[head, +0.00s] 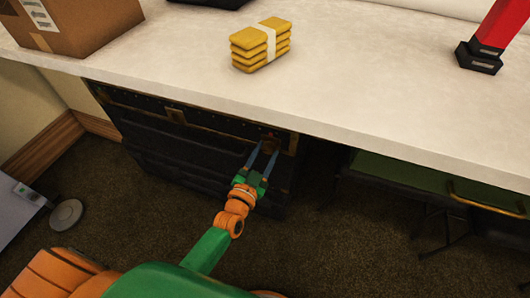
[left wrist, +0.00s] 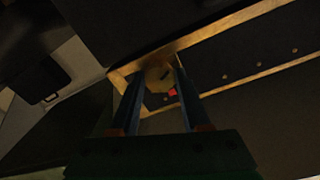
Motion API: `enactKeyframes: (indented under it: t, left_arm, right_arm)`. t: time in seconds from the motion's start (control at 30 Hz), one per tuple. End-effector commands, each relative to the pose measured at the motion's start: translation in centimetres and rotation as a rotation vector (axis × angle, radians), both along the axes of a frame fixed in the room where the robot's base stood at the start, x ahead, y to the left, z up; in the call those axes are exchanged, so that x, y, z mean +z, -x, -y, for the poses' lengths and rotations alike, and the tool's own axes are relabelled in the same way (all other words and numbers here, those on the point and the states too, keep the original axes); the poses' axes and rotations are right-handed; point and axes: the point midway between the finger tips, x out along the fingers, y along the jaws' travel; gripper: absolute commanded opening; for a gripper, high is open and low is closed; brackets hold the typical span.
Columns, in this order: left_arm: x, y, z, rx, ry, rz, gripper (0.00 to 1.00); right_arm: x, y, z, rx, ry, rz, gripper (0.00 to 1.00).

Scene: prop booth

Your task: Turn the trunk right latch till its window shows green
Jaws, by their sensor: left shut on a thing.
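The dark trunk (head: 190,150) stands under the white counter, with brass edging along its upper front. Its right latch (head: 270,143) is a small brass piece near the trunk's upper right corner. In the left wrist view the latch (left wrist: 158,77) is a round brass knob between my fingertips, with a small window (left wrist: 172,92) beside it showing red. My left gripper (head: 264,150) reaches in under the counter edge. Its blue fingers are shut on the latch; the left gripper also shows in the left wrist view (left wrist: 160,85). My right gripper is not in view.
The white counter (head: 370,95) overhangs the trunk closely. On it are a cardboard box (head: 85,25), a stack of yellow bars (head: 262,45) and a red and black object (head: 488,40). Another brass fitting (head: 176,116) is further left on the trunk.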

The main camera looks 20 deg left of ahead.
Motion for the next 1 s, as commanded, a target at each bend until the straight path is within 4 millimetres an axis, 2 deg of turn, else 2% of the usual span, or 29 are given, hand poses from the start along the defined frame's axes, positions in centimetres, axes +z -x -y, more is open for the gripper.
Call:
enactKeyframes:
  t: [0.6, 1.0]
  left_arm:
    - [-0.11, 0.01, 0.13, 0.000, 0.582, -0.021, 0.00]
    - [-0.11, 0.00, 0.17, 0.001, 0.901, -0.031, 0.00]
  right_arm:
    - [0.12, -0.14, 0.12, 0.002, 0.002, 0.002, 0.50]
    - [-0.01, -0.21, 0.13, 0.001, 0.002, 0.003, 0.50]
